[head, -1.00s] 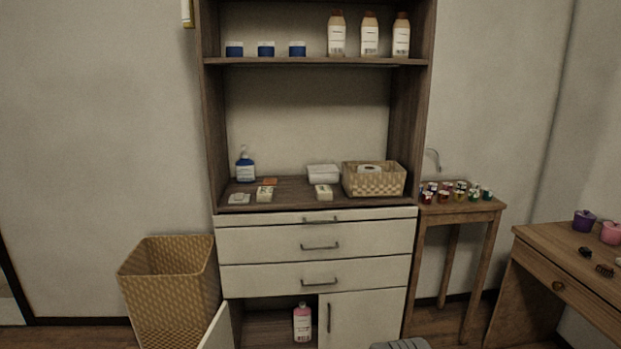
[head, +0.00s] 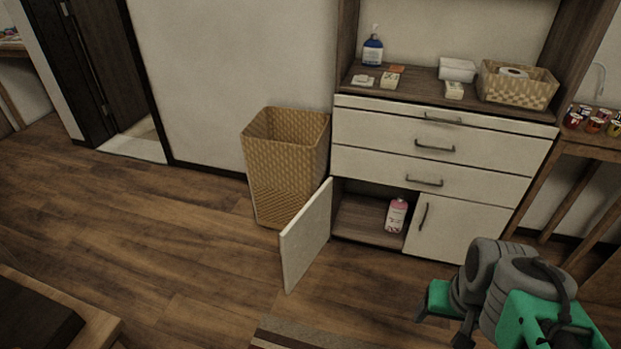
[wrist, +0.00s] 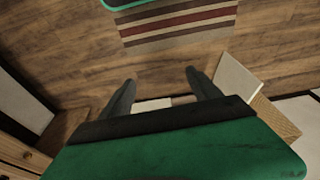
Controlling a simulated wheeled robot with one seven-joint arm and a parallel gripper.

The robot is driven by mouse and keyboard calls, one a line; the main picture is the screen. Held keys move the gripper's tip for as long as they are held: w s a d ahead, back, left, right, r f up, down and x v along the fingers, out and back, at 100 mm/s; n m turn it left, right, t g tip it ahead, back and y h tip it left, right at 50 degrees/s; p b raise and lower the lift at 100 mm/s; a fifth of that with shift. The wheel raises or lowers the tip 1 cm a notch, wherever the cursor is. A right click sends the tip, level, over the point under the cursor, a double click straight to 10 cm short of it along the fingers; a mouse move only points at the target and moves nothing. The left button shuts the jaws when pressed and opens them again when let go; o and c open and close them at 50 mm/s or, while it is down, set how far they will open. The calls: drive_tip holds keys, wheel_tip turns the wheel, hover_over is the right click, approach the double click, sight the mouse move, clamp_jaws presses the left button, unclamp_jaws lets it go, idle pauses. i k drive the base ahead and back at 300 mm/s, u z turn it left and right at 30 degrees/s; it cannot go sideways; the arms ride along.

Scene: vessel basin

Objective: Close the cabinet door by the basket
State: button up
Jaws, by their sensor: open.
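The left cabinet door (head: 307,235) is white and stands swung wide open toward the room, beside the woven basket (head: 287,160). The open compartment (head: 358,218) behind it holds a pink bottle (head: 396,215). The right cabinet door (head: 452,230) is shut. In the wrist view, the open door appears as a pale panel (wrist: 236,77) right of my fingers, with what looks like the basket (wrist: 272,117) beyond. My gripper (wrist: 160,84) is open with nothing between its fingers, apart from the door. In the head view my arm is at the lower right.
Three shut drawers (head: 430,145) sit above the doors. A striped rug (head: 285,338) lies on the floor in front. Wooden floor (head: 190,240) is clear left of the open door. A small wooden table (head: 595,150) stands right of the cabinet.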

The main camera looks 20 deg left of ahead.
sight(301, 242)
drive_tip(key=u, duration=0.95)
drive_tip(key=i, duration=1.15)
drive_tip(key=u, duration=1.35)
drive_tip(key=i, duration=0.8)
drive_tip(key=u, duration=0.35)
